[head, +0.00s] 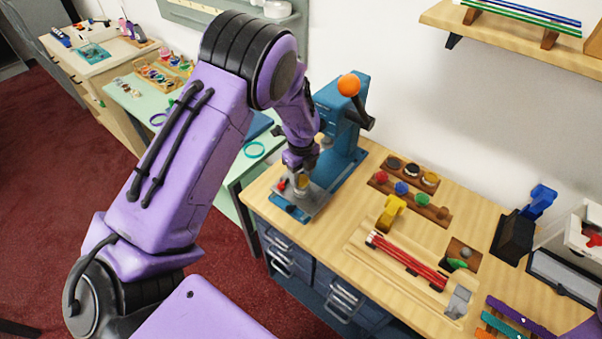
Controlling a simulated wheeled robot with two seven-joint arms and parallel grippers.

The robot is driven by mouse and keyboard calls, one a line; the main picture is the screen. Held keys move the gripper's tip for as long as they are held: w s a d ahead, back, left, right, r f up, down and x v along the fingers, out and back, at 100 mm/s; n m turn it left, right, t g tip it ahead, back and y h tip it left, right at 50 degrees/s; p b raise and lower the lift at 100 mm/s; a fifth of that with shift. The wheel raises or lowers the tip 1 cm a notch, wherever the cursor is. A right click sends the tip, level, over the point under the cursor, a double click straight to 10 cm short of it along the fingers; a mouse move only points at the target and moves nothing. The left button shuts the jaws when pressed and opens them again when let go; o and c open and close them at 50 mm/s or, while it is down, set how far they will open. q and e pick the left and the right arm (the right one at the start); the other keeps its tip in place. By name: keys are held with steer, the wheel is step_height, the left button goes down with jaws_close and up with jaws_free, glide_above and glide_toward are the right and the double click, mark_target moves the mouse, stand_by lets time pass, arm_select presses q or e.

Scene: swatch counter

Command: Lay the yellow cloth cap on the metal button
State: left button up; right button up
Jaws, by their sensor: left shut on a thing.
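My left gripper (301,181) points down over the base of the blue press and is shut on a small yellow piece, the yellow cloth cap (302,182). The cap is low over the grey metal plate (316,199) of the press. I cannot tell whether it touches anything below. The metal button cannot be made out; the gripper and cap cover that spot. My right gripper is not in view.
The blue press (345,125) with its orange knob (348,84) stands just behind the gripper. Wooden trays with coloured pieces (410,198), a yellow tool (391,211) and red rods (405,262) lie to the right. A wall shelf (520,32) hangs above.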

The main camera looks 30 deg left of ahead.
arm_select(q)
steer(key=shift+f+b, duration=0.3)
steer(key=shift+f, duration=0.25)
stand_by(0.4)
steer(key=o, duration=0.8)
steer(key=shift+c, duration=0.2)
step_height(320, 180, up, 11)
steer(key=b, duration=0.2)
steer(key=shift+f+b, duration=0.2)
steer(key=shift+b, duration=0.2)
